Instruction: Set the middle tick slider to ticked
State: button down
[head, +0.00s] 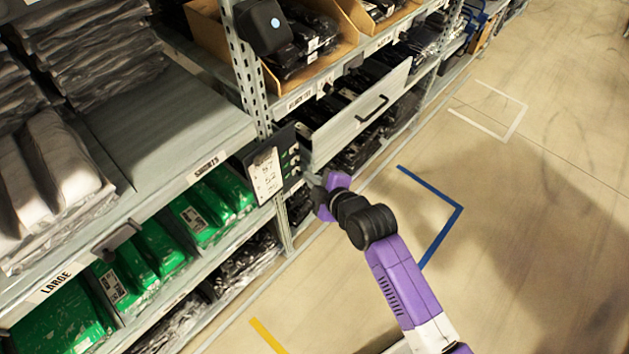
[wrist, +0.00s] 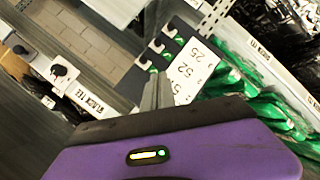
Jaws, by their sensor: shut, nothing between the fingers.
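A dark panel (head: 286,139) hangs on the shelf post and carries a white printed sheet (head: 266,174) with a column of small pale sliders beside it. The middle tick slider (head: 293,161) is small here, and it also shows in the wrist view (wrist: 157,46) between two others. Small green marks show by the sliders, but I cannot tell which setting each has. My gripper (head: 307,174) is shut and empty, close to the panel's right side. In the wrist view its fingertips (wrist: 158,76) overlap the panel beside the lowest slider; contact cannot be told.
A pale drawer front (head: 357,112) with a dark handle juts out right of the panel. Shelves with green packs (head: 200,214) and a grey shelf board (head: 160,125) lie to the left. The floor (head: 540,220) on the right is open, with taped lines.

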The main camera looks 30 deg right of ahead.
jog(key=shift+v, duration=0.8)
notch_tip(320, 180, up, 8)
jog(key=s+m+t, duration=0.3)
jog(key=m, duration=0.3)
jog(key=s+a+r+m, duration=0.1)
jog(key=s+r+m, duration=0.2)
jog(key=s, duration=1.3)
jog(key=s+a+r+m, duration=0.1)
jog(key=s+r, duration=0.3)
jog(key=s, duration=1.2)
jog(key=shift+s+a+m, duration=0.2)
jog(key=shift+s+m, duration=0.1)
jog(key=shift+m, duration=0.6)
